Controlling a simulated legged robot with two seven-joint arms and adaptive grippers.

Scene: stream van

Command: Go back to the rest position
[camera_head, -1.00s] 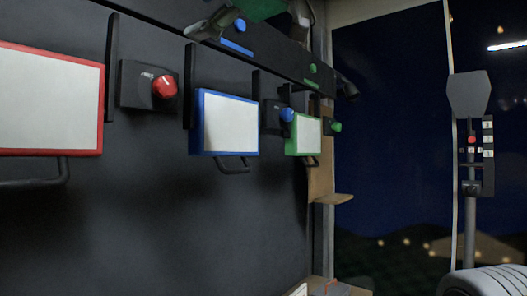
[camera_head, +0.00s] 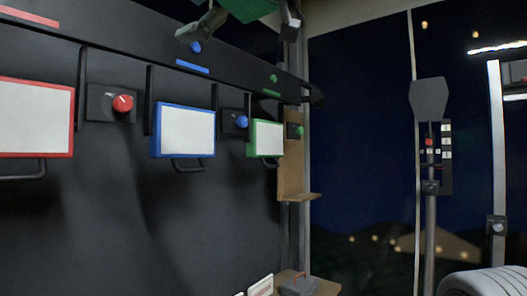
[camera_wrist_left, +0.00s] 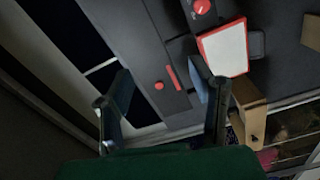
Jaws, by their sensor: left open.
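My left gripper (camera_head: 240,28) is at the top edge of the head view, with a green body and two fingers spread apart. It also shows in the left wrist view (camera_wrist_left: 160,82), open, with nothing between its fingers. There it faces the dark wall unit, with the red-framed screen (camera_wrist_left: 223,50) and red knob (camera_wrist_left: 202,6) beyond its fingers. I cannot judge the gap to the wall. My right gripper is not in view.
Red-framed (camera_head: 35,118), blue-framed (camera_head: 184,131) and green-framed (camera_head: 266,139) screens hang on the dark wall, with knobs beside them. A post (camera_head: 430,230) and a pale ribbed object (camera_head: 485,282) stand at the right.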

